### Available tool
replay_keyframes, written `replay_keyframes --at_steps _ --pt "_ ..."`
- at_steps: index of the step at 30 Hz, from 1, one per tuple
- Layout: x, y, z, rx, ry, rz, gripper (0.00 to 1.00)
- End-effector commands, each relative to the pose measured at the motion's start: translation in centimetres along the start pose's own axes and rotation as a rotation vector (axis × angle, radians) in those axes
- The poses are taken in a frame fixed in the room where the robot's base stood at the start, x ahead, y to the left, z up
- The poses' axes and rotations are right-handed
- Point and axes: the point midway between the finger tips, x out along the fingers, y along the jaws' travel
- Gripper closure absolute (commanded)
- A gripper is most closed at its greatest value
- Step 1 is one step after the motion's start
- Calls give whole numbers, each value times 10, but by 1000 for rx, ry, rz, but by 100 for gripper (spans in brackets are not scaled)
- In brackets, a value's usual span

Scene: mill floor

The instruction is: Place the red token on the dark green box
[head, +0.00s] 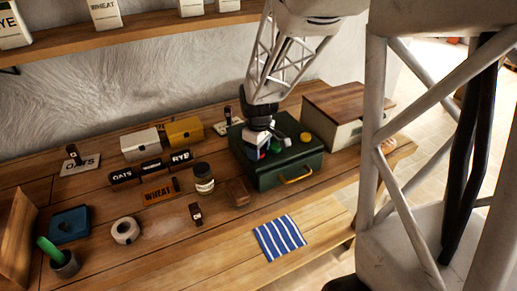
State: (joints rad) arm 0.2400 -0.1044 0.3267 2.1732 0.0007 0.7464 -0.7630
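The dark green box (290,177) stands closed on the workbench, right of the middle, with a yellow-orange handle on its front. My gripper (258,150) is low over the left part of its lid. A small red thing (275,146), perhaps the red token, shows right beside the gripper's tip. I cannot tell whether it is held or rests on the lid. A yellow round token (305,137) lies on the lid further right. The fingers are too small and partly hidden to show whether they are open or shut.
A wood-topped box (345,107) stands behind right of the green box. A blue striped cloth (279,237) lies in front. White (140,143) and yellow (184,131) boxes stand behind left, below a shelf (140,27).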

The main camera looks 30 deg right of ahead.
Motion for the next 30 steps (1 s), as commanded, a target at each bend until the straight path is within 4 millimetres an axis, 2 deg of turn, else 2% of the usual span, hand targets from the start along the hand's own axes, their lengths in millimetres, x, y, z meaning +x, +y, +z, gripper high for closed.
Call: replay_keyframes --at_steps 8,14,20,30 --pt "-1 0 0 0 0 0 52" --pt "-11 0 0 0 1 1 52" --pt "-34 0 0 0 1 1 52" --pt "-89 0 0 0 2 2 52"
